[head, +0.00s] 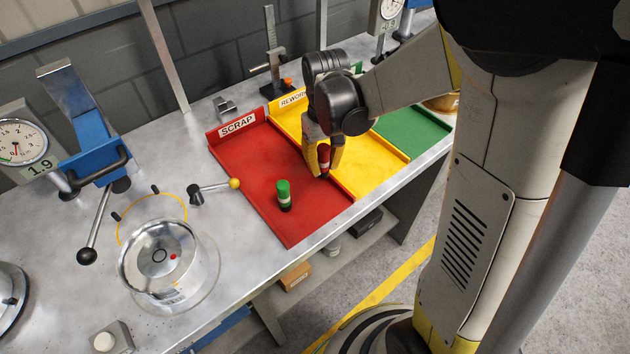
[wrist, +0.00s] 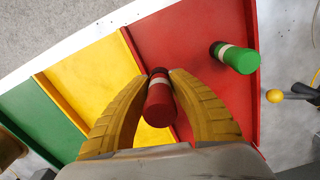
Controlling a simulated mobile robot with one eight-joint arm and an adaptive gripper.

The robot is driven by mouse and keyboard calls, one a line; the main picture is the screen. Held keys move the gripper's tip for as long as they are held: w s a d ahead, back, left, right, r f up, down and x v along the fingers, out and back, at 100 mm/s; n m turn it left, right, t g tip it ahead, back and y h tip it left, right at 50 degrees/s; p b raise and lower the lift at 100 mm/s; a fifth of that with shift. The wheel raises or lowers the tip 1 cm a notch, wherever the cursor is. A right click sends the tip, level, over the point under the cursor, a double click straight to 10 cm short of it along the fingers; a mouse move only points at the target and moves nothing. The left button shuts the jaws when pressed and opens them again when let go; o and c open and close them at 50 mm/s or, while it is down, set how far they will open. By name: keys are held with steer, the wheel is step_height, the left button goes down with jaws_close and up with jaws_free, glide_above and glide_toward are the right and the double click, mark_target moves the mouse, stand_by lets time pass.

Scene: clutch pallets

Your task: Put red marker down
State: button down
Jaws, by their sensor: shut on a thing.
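The red marker (wrist: 160,103) is held between the two yellow fingers of my gripper (wrist: 160,78) in the wrist view. It has a dark end and a pale band. In the head view my gripper (head: 323,172) is shut on the red marker (head: 323,156), over the right part of the red SCRAP tray (head: 248,165), near its divider with the yellow tray. Whether the marker's lower end touches the tray floor I cannot tell. A green marker (head: 284,194) stands upright in the red tray, left of my gripper; it also shows in the wrist view (wrist: 237,58).
The yellow REWORK tray (head: 375,165) and a green tray (head: 415,132) adjoin the red tray on the right. A lever with a yellow knob (head: 235,183) and a round metal fixture (head: 158,258) stand left. The red tray's middle is clear.

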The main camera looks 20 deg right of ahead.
mark_target(315, 187)
steer(key=shift+w+a+f, duration=0.2)
steer(key=shift+a+f, duration=0.15)
steer(key=shift+a, duration=0.15)
steer(key=shift+w+a+f, duration=0.15)
steer(key=shift+a+f, duration=0.15)
steer(key=shift+a, duration=0.15)
steer(key=shift+a+f+b, duration=0.1)
steer(key=shift+f+b, duration=0.1)
steer(key=shift+b, duration=0.1)
step_height(315, 187, down, 4)
steer(key=shift+w+r+b, duration=0.1)
steer(key=shift+b, duration=0.7)
steer(key=shift+r, duration=0.1)
steer(key=c, duration=1.2)
jaws_free()
steer(key=shift+c, duration=0.2)
